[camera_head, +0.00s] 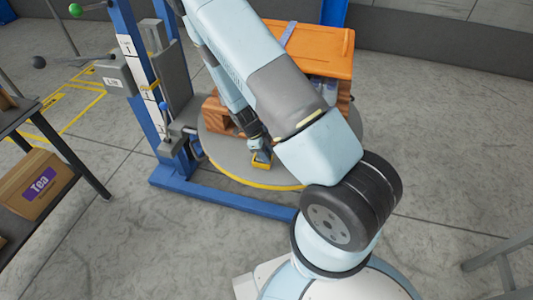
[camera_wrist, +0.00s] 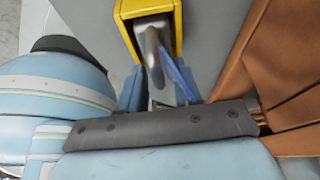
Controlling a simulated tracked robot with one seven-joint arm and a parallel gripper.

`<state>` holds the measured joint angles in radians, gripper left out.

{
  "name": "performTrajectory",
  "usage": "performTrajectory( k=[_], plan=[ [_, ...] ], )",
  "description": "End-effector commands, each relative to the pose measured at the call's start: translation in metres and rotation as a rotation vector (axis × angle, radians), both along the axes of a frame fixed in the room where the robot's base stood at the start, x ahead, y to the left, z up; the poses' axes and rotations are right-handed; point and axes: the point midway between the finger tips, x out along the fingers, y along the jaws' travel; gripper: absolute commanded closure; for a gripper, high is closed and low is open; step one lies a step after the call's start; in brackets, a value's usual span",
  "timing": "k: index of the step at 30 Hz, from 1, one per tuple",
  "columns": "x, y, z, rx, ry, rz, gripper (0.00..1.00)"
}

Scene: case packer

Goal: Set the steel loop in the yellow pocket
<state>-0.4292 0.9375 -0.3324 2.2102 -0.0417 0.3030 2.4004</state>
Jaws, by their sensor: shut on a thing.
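The yellow pocket (camera_head: 262,159) is at the near edge of the round grey turntable (camera_head: 236,164) in the head view. In the wrist view the yellow pocket (camera_wrist: 178,28) is a frame at the top middle. The steel loop (camera_wrist: 153,45) is a grey metal piece between my fingers, with its far end inside or directly over the pocket's opening; I cannot tell how deep it is. My gripper (camera_wrist: 160,88) is shut on the steel loop, close in front of the pocket. In the head view my arm hides most of the gripper and the loop.
An orange crate (camera_head: 318,55) stands on the turntable behind my arm; its orange-brown side (camera_wrist: 285,70) is close on the right in the wrist view. A blue post (camera_head: 133,75) of the machine rises at left. A shelf with a Tea box (camera_head: 38,187) is at far left.

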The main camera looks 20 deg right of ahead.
Motion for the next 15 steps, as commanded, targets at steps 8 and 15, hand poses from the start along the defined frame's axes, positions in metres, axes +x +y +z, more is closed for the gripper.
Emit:
performTrajectory(
  k=[8, 15],
  plan=[
    [0.0000, -0.0002, -0.0008, 0.000, 0.000, 0.000, 1.00],
    [0.0001, 0.0000, -0.0015, 0.000, 0.000, 0.000, 0.48]
  ],
)
